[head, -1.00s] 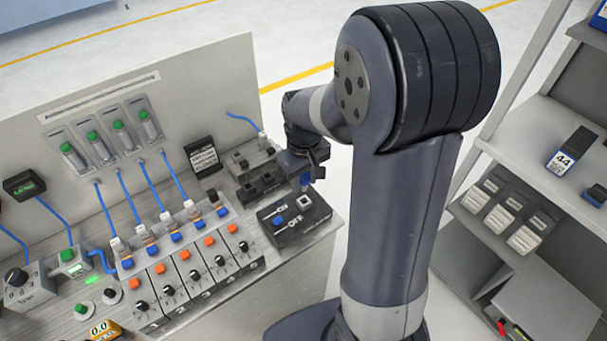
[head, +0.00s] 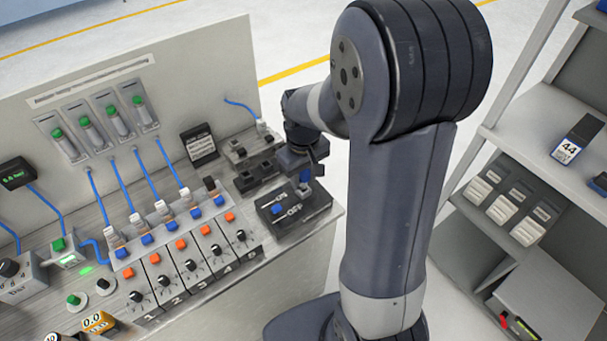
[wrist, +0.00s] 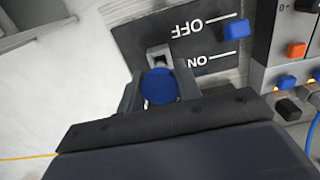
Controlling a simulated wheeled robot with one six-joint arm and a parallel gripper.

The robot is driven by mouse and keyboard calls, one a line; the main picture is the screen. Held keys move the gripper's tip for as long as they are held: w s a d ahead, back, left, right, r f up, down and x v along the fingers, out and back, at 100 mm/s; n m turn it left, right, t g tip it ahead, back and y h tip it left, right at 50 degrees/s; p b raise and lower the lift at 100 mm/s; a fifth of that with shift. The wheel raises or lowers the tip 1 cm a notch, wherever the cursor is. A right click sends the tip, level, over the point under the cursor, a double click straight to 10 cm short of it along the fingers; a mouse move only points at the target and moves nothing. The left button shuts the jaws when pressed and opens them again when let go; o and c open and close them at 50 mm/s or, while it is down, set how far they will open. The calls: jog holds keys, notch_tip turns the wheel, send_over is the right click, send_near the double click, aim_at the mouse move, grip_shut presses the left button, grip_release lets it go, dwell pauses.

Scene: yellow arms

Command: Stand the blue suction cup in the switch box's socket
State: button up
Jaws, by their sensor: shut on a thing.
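The blue suction cup (wrist: 160,86) is between the two fingers of my gripper (wrist: 158,88), which is shut on it. In the head view the cup (head: 305,177) is a small blue patch under my gripper (head: 305,160). It is over the right part of the black switch box (head: 291,212). In the wrist view the pale square socket (wrist: 158,55) of the switch box (wrist: 205,62) shows just beyond the cup, partly hidden by it. I cannot tell whether the cup touches the socket.
A blue block (wrist: 236,29) sits on the same box by the ON and OFF lettering. Dark blocks (head: 258,178) stand behind the box. A row of switch modules (head: 190,262) lies to its left. The bench edge is close on the right.

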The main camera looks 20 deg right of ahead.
jog(key=shift+f+b, duration=0.85)
jog(key=shift+f, duration=0.25)
dwell(0.3)
jog(key=o, duration=1)
jog(key=shift+o, duration=0.2)
jog(key=shift+r, duration=0.1)
notch_tip(320, 180, up, 9)
jog(key=p, duration=0.7)
jog(key=shift+r, duration=0.1)
